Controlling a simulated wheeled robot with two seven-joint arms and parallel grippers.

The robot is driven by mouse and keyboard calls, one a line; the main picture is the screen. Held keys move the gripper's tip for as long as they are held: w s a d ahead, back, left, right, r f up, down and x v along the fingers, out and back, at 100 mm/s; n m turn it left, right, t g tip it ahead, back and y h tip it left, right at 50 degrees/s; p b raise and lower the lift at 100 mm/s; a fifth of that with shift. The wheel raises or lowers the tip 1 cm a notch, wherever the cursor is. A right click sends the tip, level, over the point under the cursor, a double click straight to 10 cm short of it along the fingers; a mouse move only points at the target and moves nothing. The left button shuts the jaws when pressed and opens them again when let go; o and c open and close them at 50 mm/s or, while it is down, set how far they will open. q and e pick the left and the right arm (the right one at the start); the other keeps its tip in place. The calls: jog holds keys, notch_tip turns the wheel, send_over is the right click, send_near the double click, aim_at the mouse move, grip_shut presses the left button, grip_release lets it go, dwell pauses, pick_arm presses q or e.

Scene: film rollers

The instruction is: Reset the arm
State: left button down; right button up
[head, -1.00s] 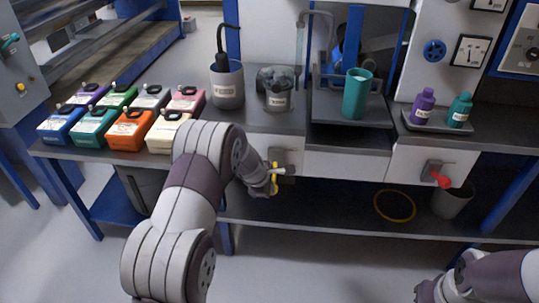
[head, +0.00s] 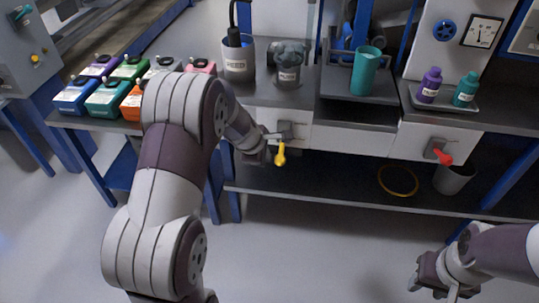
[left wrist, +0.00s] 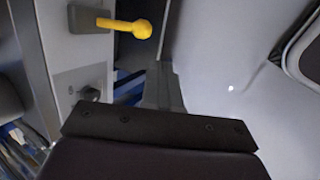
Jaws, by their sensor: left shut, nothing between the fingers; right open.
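My left arm reaches across the head view to the bench front. Its gripper (head: 270,142) is shut and empty, just left of and near a yellow lever (head: 281,154) that hangs down from a grey mount on the white panel. I cannot tell whether they touch in the head view. In the left wrist view the yellow lever (left wrist: 125,25) is at the top left, apart from the shut gripper fingers (left wrist: 163,88). My right gripper (head: 418,282) is open and empty over the floor at the lower right.
A red lever (head: 441,156) is on the panel to the right. On the bench stand coloured boxes (head: 110,98), a grey beaker (head: 238,60), a teal cup (head: 366,72) and two bottles (head: 430,85). A yellow ring (head: 398,181) and a bin (head: 452,179) are on the lower shelf.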

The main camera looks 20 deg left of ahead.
pick_arm(q)
jog(key=shift+s+r, duration=0.5)
jog(key=shift+r, duration=0.05)
jog(key=s+d+r+m+g, duration=0.1)
jog(key=s+d+m+g, duration=0.15)
jog(key=s+m, duration=0.8)
jog(key=s+d+m+g, duration=0.2)
jog(key=s+d+m, duration=0.1)
jog(key=s+m, duration=0.7)
notch_tip(320, 180, up, 18)
jog(key=s+d+y+p, duration=0.1)
jog(key=p, duration=1.5)
jog(key=shift+s+d+f, duration=0.2)
jog(key=shift+s+d, duration=0.05)
